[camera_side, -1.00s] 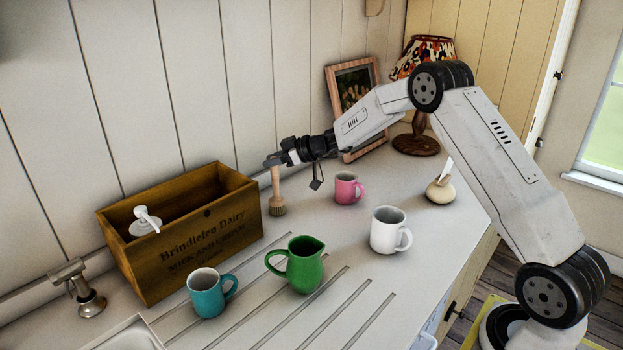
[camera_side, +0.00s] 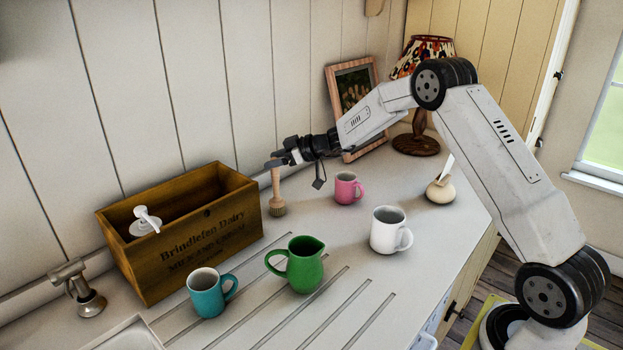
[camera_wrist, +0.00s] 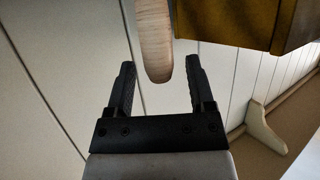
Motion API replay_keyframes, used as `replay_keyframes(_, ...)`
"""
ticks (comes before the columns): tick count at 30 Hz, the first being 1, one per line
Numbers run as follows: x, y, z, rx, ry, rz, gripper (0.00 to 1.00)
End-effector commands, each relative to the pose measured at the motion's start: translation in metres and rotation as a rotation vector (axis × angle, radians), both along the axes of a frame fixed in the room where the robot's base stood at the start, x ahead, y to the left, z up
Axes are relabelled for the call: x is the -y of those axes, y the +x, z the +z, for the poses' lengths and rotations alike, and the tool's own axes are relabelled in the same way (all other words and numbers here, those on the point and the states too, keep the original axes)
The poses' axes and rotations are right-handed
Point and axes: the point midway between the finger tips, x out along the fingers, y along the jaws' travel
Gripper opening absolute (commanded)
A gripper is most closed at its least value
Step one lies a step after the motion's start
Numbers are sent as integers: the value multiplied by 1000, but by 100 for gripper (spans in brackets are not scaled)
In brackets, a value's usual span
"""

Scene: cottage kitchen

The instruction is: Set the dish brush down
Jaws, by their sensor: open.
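The dish brush (camera_side: 277,192) has a pale wooden handle and a round bristle head. It stands upright, bristles down, on the white counter (camera_side: 330,226), just right of the wooden box. My gripper (camera_side: 275,163) is at the top of the handle in the side view. In the wrist view the handle (camera_wrist: 154,45) shows ahead of and between the spread fingers of my gripper (camera_wrist: 160,72), with a gap on each side. My gripper is open and nothing is clamped in it. The bristle head is out of the wrist view.
The wooden box (camera_side: 190,250) holds a white pump bottle (camera_side: 146,222). A pink mug (camera_side: 346,189), white mug (camera_side: 386,229), green jug (camera_side: 303,267) and blue mug (camera_side: 205,292) stand in front. A picture frame (camera_side: 334,78) and lamp (camera_side: 415,145) stand behind my arm.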

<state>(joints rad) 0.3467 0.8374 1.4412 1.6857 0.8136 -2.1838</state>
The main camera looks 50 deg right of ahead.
Motion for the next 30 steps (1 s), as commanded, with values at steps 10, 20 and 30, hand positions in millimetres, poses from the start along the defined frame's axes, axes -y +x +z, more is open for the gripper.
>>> replay_keyframes(10,23,-37,19,3,0,-1,69)
replay_keyframes(20,47,-76,38,3,0,-1,69)
replay_keyframes(30,54,-89,44,2,0,0,69)
